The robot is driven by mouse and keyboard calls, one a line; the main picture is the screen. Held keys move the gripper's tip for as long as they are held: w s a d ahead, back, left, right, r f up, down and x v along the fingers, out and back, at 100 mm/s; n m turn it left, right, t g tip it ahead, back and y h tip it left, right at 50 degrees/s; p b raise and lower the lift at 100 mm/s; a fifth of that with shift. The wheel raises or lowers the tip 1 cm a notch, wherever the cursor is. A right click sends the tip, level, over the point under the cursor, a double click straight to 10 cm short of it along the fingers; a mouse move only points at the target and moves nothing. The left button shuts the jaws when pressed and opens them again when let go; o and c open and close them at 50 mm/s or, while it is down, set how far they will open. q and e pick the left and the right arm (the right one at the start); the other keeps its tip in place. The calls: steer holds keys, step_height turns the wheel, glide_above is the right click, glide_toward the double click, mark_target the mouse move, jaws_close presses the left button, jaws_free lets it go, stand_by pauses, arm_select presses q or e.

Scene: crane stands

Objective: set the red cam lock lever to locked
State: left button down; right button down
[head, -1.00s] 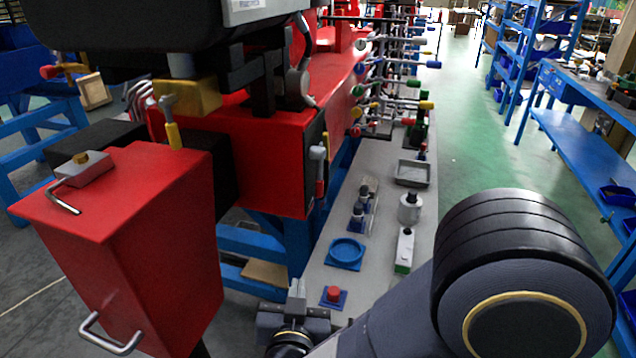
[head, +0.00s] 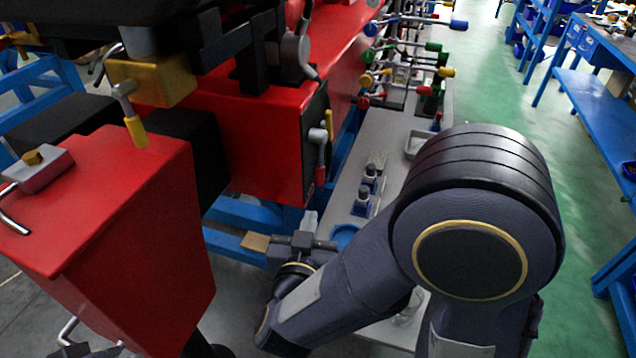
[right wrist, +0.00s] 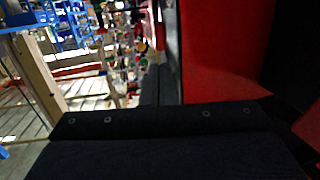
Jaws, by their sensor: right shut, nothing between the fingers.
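The red-gripped lever (head: 320,162) hangs from a silver pivot on a dark plate on the side of the red machine body, its red grip pointing down. My right gripper (head: 309,220) is below the lever and apart from it in the head view, pointing upward. It is shut and empty. In the right wrist view its dark fingers (right wrist: 156,86) stand together beside a red surface, and I cannot make out the lever there. My left gripper is not clearly visible.
The red machine body (head: 255,150) stands left of the gripper, with a red box (head: 130,210) nearer. A grey bench (head: 375,165) with small bottles (head: 365,190) and a blue dish (head: 345,236) lies to the right. Several coloured levers (head: 420,60) stick out farther back.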

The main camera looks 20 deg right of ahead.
mark_target(322, 177)
steer(key=x, duration=1.1)
steer(key=shift+w, duration=0.1)
steer(key=w+f+t+b, duration=0.1)
steer(key=b, duration=0.1)
steer(key=shift+w+d+f+b, duration=0.1)
steer(key=shift+w+d+b, duration=0.05)
steer(key=shift+d+b, duration=0.25)
steer(key=shift+d+r+t+h+b, duration=0.1)
steer(key=shift+r+t+h+b, duration=0.2)
steer(key=shift+b, duration=0.1)
steer(key=shift+d+r, duration=0.1)
steer(key=shift+r, duration=0.1)
